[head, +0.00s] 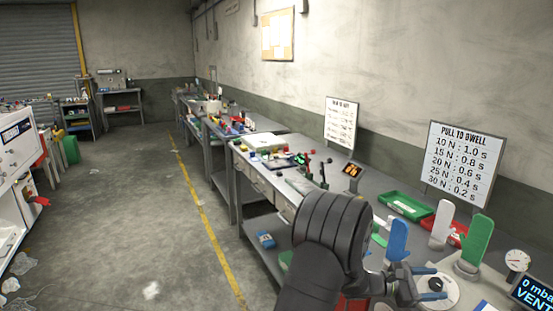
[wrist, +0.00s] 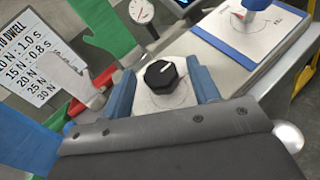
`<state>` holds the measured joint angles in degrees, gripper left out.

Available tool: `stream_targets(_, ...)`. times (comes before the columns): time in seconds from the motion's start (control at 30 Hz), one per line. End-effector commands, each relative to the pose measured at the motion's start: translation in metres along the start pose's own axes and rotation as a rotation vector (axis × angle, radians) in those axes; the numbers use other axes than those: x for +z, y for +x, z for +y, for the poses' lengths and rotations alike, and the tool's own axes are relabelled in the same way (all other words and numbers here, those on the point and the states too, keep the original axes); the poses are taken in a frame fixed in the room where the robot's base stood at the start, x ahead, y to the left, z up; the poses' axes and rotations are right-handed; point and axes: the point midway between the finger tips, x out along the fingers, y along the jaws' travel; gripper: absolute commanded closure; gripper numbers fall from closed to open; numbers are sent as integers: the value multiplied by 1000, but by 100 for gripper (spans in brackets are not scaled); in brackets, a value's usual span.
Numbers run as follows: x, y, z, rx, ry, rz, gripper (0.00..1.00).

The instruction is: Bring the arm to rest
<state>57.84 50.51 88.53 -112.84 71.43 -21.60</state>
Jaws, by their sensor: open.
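My gripper (head: 433,290) is low at the right of the head view, over the workbench (head: 283,177). In the wrist view my gripper (wrist: 163,88) is open, with its two blue fingers apart and nothing held. The dial also shows in the head view (head: 450,293), partly hidden by my gripper. My dark padded arm covers part of the bench.
Blue (head: 397,243), white (head: 441,224) and green (head: 477,242) hand forms stand close to my gripper. Behind are a green tray (head: 405,207) and a sign (head: 461,163). A gauge (head: 516,260) and a display reading VENT (head: 533,291) stand right.

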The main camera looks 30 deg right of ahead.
Motion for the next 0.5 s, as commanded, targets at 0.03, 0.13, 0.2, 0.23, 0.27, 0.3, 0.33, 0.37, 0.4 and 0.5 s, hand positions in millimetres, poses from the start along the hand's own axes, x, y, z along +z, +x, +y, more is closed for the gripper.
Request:
stream_targets(0.03,0,-12,0,2,0,2,45)
stream_targets(0.13,0,-31,1,1,1,1,45)
stream_targets(0.2,0,-44,0,0,0,0,45)
stream_targets(0.23,0,-49,1,1,0,1,45)
stream_targets(0.27,0,-54,1,0,0,1,45)
stream_targets(0.3,0,-60,0,-1,0,1,45)
stream_targets(0.33,0,-64,0,-1,0,0,45)
stream_targets(0.37,0,-68,0,-1,0,0,45)
stream_targets(0.4,0,-72,0,-1,1,0,45)
stream_targets(0.5,0,-79,0,-3,1,1,45)
